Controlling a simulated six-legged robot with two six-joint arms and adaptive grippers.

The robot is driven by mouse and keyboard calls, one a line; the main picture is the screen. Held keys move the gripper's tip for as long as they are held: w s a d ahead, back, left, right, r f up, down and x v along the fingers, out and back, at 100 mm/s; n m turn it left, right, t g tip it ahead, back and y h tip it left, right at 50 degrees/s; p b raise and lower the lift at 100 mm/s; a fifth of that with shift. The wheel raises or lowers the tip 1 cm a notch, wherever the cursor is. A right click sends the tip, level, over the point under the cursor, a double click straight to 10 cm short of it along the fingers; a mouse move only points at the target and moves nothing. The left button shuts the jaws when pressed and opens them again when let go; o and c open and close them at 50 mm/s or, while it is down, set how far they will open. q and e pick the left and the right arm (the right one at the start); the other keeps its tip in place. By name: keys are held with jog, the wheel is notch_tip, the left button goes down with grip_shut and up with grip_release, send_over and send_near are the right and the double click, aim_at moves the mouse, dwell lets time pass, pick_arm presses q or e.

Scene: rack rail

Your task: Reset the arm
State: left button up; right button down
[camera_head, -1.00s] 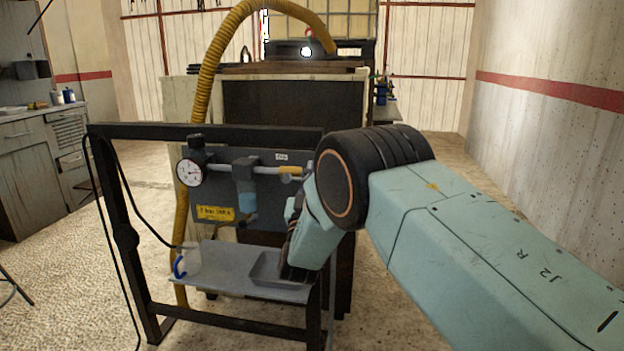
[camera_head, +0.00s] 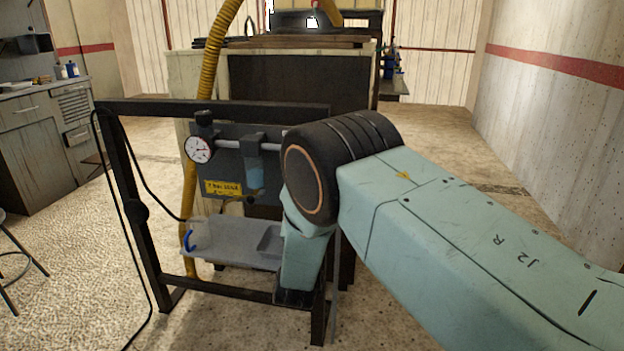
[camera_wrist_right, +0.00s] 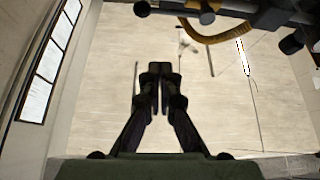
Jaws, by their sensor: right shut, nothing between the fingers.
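My right arm (camera_head: 440,220) comes in from the right in the head view and bends down at its black joint in front of the rack frame. Its lower link hangs by the right end of the grey shelf, and the fingers are hidden there. In the right wrist view my right gripper (camera_wrist_right: 160,68) is shut, with its dark fingertips together and nothing between them. My left gripper is in neither view.
A black rack frame (camera_head: 135,210) carries a panel with a pressure gauge (camera_head: 199,149) and a grey shelf (camera_head: 225,243) with a blue hook. A yellow hose (camera_head: 210,75) runs behind it. A cabinet (camera_head: 40,150) stands left. Open floor lies at the right.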

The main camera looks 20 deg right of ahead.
jog(key=shift+s+r, duration=0.15)
notch_tip(320, 180, down, 13)
jog(key=a+n+g+y, duration=0.1)
jog(key=n+g+y, duration=0.2)
jog(key=y, duration=0.4)
jog(key=s+f+n+g+y, duration=0.1)
jog(key=s+f+g+y, duration=0.35)
jog(key=s+f, duration=0.75)
jog(key=s+f+g, duration=0.3)
jog(key=s+g, duration=0.1)
jog(key=s, duration=0.7)
jog(key=s+a+f+g, duration=0.1)
jog(key=s+g, duration=0.3)
jog(key=s, duration=0.7)
jog(key=s+f+g+y, duration=0.1)
jog(key=s+f+g, duration=0.3)
jog(key=s, duration=0.8)
jog(key=shift+a+f+n+g, duration=0.25)
jog(key=shift+f+n+g, duration=0.05)
jog(key=shift+g, duration=0.25)
